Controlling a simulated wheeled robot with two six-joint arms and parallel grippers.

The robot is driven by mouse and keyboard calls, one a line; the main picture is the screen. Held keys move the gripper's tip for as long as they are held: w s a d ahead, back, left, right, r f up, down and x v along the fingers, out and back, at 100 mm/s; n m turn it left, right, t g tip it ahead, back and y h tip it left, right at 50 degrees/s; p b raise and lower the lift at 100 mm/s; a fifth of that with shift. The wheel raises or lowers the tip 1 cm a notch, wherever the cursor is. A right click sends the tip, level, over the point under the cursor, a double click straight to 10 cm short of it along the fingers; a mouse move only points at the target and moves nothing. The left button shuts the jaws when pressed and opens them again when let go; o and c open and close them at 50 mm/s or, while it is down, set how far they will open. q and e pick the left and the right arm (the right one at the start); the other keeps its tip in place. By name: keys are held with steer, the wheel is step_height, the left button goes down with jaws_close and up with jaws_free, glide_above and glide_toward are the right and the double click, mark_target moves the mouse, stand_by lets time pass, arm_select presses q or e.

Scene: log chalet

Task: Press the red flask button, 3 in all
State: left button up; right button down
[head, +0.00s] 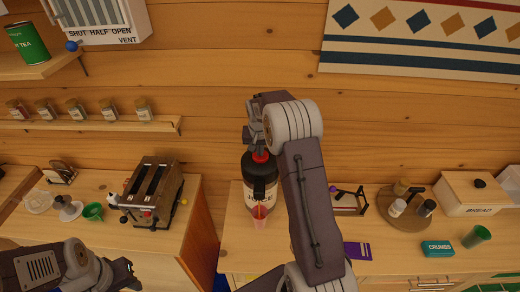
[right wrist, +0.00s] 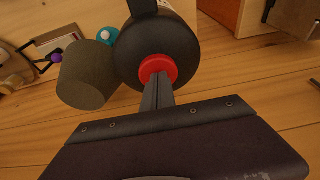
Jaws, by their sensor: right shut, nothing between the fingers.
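A dark flask (head: 258,185) with a pale label stands on the right-hand counter, under my right gripper. Its red button (head: 261,157) is on top. In the right wrist view the red button (right wrist: 158,68) sits on the flask's dark top (right wrist: 185,45). My right gripper (head: 255,140) is shut and empty, and its fingertips (right wrist: 157,85) are at the near edge of the button. I cannot tell whether they touch it or whether it is pushed down. My left gripper (head: 130,275) is low at the left, away from the flask; its jaws are too small to read.
A reddish cup (head: 260,216) stands in front of the flask. A toaster (head: 153,190) is on the left counter, beyond a gap. A rack with a purple knob (head: 345,198), a round tray (head: 404,220) and a bread box (head: 478,194) stand to the right.

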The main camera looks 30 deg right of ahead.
steer(key=shift+r+p, duration=1.65)
steer(key=shift+r, duration=0.05)
steer(key=b+v, duration=0.3)
steer(key=v, duration=0.7)
steer(key=shift+r, duration=0.3)
steer(key=r+b, duration=0.1)
steer(key=b, duration=0.1)
steer(key=r+b, duration=0.1)
steer(key=b, duration=0.1)
steer(key=shift+d, duration=0.2)
